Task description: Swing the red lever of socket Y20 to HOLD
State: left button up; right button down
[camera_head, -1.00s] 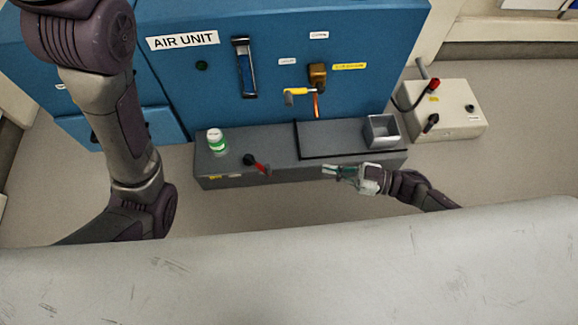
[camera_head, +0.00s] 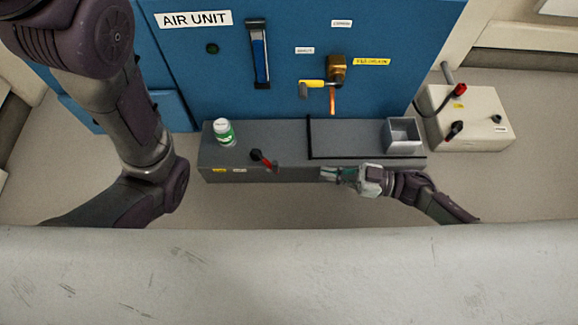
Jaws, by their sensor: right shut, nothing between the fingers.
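A small red lever (camera_head: 267,162) with a black knob end sits on the grey bench (camera_head: 225,160), near its front edge and left of centre. Two small labels, one yellow (camera_head: 219,171) and one white, are on the bench's front face below it; their text is too small to read. My right gripper (camera_head: 326,174) is shut and empty at the bench's front edge, to the right of the lever and apart from it. My left arm (camera_head: 130,110) comes down the left side; its gripper is out of the picture.
A white-and-green bottle (camera_head: 224,133) stands left of the lever. A grey open box (camera_head: 403,136) stands at the bench's right end. Behind is the blue air unit (camera_head: 290,90) with a yellow-handled valve (camera_head: 312,84). A beige box (camera_head: 470,125) is at right.

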jog(key=b, duration=0.5)
send_near(270, 163)
jog(key=a+r, duration=0.2)
jog(key=a, duration=0.2)
jog(key=shift+s+a+r, duration=0.3)
jog(key=shift+a, duration=0.2)
